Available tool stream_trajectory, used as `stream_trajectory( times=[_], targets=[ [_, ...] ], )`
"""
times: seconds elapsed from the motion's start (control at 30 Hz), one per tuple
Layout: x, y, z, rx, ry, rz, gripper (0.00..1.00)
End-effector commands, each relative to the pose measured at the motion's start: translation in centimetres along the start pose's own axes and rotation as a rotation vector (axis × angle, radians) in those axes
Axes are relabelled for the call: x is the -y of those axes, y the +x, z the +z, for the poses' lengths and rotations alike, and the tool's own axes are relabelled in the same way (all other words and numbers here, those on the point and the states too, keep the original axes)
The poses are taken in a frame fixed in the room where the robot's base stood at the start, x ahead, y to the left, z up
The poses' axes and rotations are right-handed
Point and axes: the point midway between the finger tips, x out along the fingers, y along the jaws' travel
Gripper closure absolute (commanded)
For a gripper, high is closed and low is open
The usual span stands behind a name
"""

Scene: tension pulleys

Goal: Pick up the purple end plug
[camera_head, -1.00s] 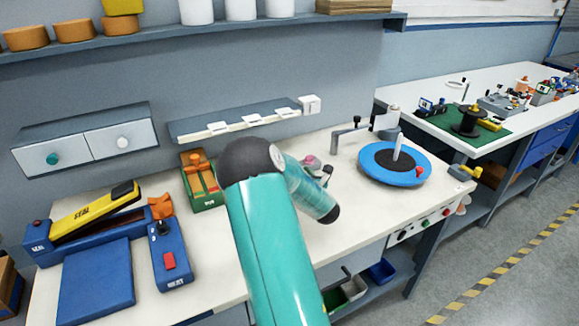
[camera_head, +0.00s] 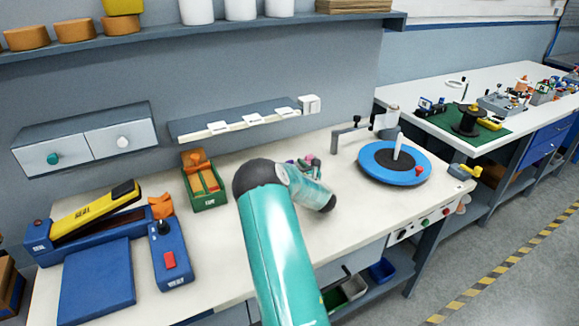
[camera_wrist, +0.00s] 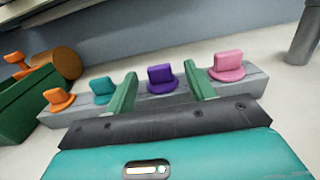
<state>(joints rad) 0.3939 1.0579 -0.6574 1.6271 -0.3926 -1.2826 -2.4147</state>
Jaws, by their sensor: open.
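The purple end plug (camera_wrist: 161,79) stands in a grey rack (camera_wrist: 265,84) in the wrist view, between an orange plug (camera_wrist: 58,98) and a teal plug (camera_wrist: 103,88) on its left and a pink plug (camera_wrist: 227,65) on its right. My gripper (camera_wrist: 159,90) is open, its two green fingers apart, one on each side of the purple plug in the picture. I cannot tell how far the fingertips are from the plug. In the head view my arm hides most of the rack; a bit of pink and purple (camera_head: 305,162) shows beyond the arm.
A green box (camera_head: 208,192) stands left of my arm, with the blue sealing tool (camera_head: 98,218) farther left. A blue turntable (camera_head: 394,163) stands to the right. A grey post (camera_wrist: 304,36) rises at the right of the wrist view.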

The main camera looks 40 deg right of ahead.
Motion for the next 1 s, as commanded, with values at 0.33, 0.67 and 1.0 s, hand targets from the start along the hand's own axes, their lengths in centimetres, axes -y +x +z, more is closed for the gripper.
stream_trajectory(
  times=[0.33, 0.67, 1.0],
  targets=[
    [-0.1, 4.3, 0.2, 0.0, -0.001, 0.0, 0.46],
    [-0.1, 4.4, 0.2, 0.0, 0.0, 0.0, 0.69],
    [-0.1, 4.3, 0.2, 0.0, 0.0, 0.0, 0.93]
  ],
)
